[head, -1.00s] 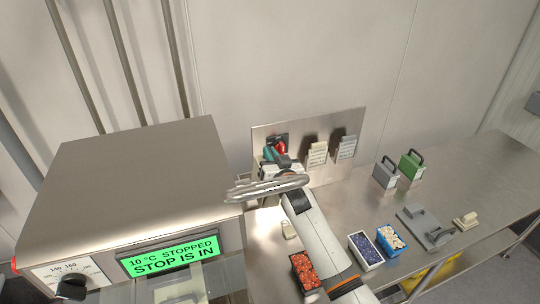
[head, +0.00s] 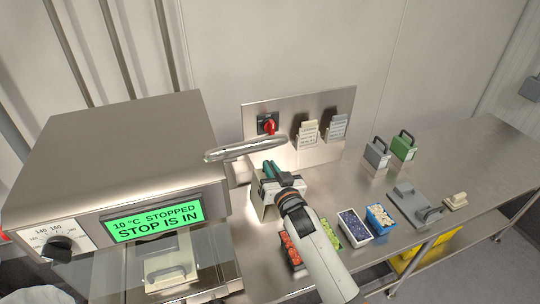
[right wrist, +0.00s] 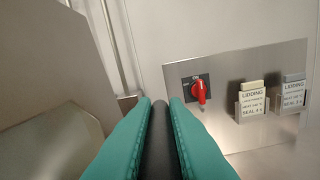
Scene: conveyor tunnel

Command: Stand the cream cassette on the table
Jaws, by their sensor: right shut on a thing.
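My right gripper (head: 272,172) has teal fingers and is shut on the black handle of a pale box-shaped thing, which I take to be the cream cassette (head: 260,203). The cassette is beside the machine's right side, mostly hidden behind my gripper and arm. I cannot tell whether its base touches the table (head: 345,185). In the right wrist view, the black handle (right wrist: 160,145) runs between the two fingers (right wrist: 160,102), and the cassette body is out of sight. My left gripper is not in view.
The steel machine (head: 120,150) with a green display stands left; a silver rail (head: 245,149) juts beside the cassette. Behind are a red switch (head: 269,127) and card holders (head: 308,135). Grey (head: 377,153) and green (head: 403,146) cassettes and several small bins stand right.

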